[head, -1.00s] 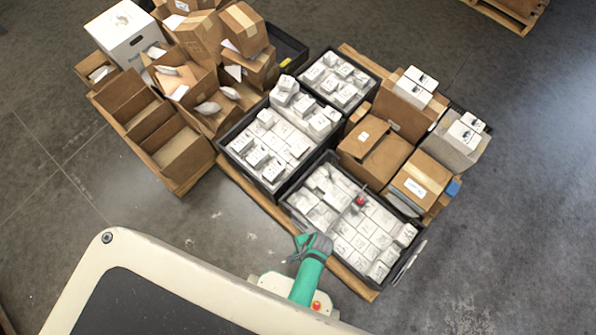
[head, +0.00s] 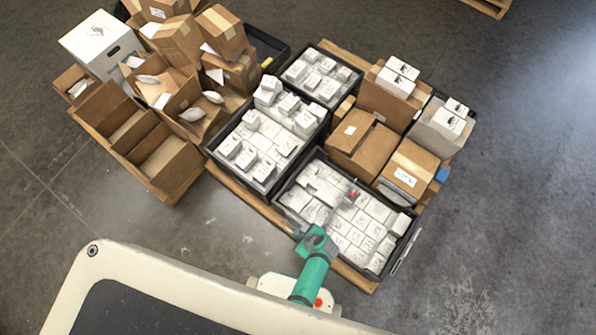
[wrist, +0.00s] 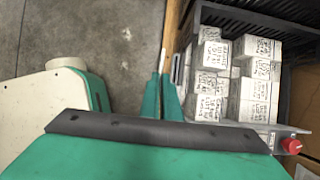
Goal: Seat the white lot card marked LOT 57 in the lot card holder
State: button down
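My gripper shows in the wrist view (wrist: 160,92) as two teal fingers close together, with a thin white strip between their tips. This strip looks like the lot card (wrist: 163,57) seen edge-on; its marking cannot be read. A narrow grey piece (wrist: 176,70) stands just right of the fingertips, against the near crate's side; it may be the lot card holder, but I cannot tell for sure. In the head view my teal wrist (head: 317,245) is at the front edge of the near crate, and the fingertips and card cannot be made out.
The near black crate (head: 284,204) holds many white boxes and sits on a wooden pallet (head: 354,277). A red knob (wrist: 292,146) on a grey bar is at the wrist view's lower right. Brown cartons (head: 363,145) stand behind. Concrete floor (head: 500,220) is clear at right.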

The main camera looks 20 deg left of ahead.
jog(key=shift+w+a+f, duration=0.2)
jog(key=shift+w+f, duration=0.65)
jog(key=shift+f, duration=0.7)
jog(key=shift+w+a+f, duration=0.25)
jog(key=shift+w+f, duration=0.6)
jog(key=shift+f, duration=0.65)
jog(key=shift+w+a+f, duration=0.2)
jog(key=shift+w+f, duration=0.65)
jog(key=shift+f, duration=0.7)
jog(key=shift+f, duration=0.1)
jog(key=c, duration=2)
grip_release()
jog(key=shift+w, duration=0.1)
